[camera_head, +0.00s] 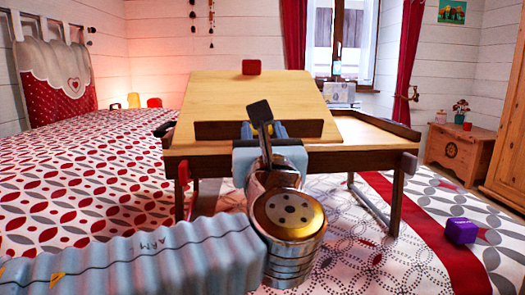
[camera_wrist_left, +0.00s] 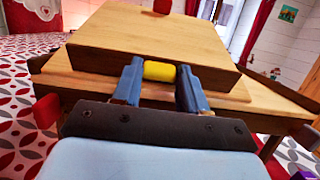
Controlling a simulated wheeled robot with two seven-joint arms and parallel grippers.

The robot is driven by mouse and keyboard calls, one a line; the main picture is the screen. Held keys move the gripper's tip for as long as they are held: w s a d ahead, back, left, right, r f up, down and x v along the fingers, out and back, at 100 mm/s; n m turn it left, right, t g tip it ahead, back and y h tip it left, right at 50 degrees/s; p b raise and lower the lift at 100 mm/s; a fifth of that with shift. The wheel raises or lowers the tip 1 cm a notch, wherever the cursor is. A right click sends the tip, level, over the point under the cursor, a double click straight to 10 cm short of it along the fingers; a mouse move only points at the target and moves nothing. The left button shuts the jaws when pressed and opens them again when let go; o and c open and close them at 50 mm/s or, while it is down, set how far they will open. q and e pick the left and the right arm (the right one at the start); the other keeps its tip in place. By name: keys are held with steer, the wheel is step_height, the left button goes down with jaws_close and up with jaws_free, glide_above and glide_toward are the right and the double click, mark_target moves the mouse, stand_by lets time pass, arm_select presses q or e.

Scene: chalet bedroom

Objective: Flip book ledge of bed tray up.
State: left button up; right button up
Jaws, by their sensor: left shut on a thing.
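The wooden bed tray (camera_head: 350,153) stands on the bed on dark legs. Its light wooden top panel (camera_head: 245,96) is tilted, with the far end higher. The dark brown book ledge (camera_head: 215,130) runs along the panel's near edge, and its dark face also shows in the left wrist view (camera_wrist_left: 100,62). My left gripper (camera_head: 264,130) is at the middle of this ledge. In the left wrist view its two blue fingers (camera_wrist_left: 158,85) are shut on a small yellow handle (camera_wrist_left: 160,71) at the ledge. My right gripper is not in view.
A red block (camera_head: 251,67) sits at the panel's far edge. A purple cube (camera_head: 461,230) lies on the bed at the right. A wooden chest (camera_head: 460,153) stands beyond the bed.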

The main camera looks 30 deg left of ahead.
arm_select(q)
steer(key=shift+f+t+b, duration=0.25)
steer(key=shift+t+b, duration=0.05)
steer(key=shift+b, duration=0.2)
steer(key=o, duration=1.1)
steer(key=shift+c, duration=0.2)
steer(key=shift+s, duration=0.1)
steer(key=p+v, duration=0.1)
steer(key=v, duration=1.2)
steer(key=shift+s+d+f, duration=0.2)
steer(key=shift+d+f, duration=0.1)
